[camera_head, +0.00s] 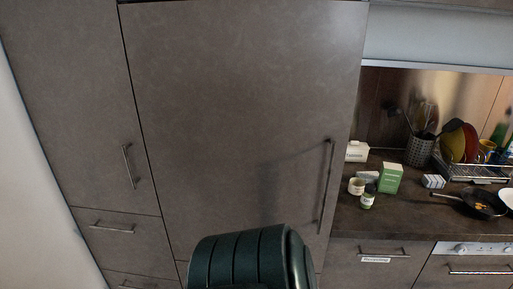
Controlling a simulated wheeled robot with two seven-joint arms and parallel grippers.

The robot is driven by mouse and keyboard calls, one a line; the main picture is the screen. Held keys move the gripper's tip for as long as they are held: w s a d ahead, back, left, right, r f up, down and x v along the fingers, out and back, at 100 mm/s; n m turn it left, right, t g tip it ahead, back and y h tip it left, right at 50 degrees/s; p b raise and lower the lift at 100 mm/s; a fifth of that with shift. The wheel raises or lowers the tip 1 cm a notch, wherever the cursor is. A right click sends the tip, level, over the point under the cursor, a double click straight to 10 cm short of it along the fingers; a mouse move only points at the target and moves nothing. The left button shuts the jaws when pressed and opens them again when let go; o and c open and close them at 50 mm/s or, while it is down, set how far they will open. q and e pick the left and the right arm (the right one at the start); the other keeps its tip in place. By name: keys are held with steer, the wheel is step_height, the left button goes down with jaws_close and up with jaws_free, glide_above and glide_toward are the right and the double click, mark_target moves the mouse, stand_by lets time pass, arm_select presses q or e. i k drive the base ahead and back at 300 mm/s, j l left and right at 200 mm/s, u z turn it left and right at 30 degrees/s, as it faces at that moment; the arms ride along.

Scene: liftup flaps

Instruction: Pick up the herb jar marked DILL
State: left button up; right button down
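A small jar (368,196) with a green body and a pale label stands upright near the front edge of the dark countertop (400,220), at right in the head view. Its label is too small to read, so I cannot tell whether it says DILL. A pale cup or small pot (356,186) stands close to its left, and a green box (390,178) stands behind it to the right. Neither of my grippers is in view.
A pan (484,204) lies on the counter at right. A dish rack (470,170), a utensil holder (419,151) and a white container (357,151) are farther back. Tall brown cabinet doors (240,120) fill the middle and left. Drawers (380,268) sit below the counter.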

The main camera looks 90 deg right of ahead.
mark_target(368, 197)
steer(key=i, duration=0.35)
steer(key=z, duration=3.85)
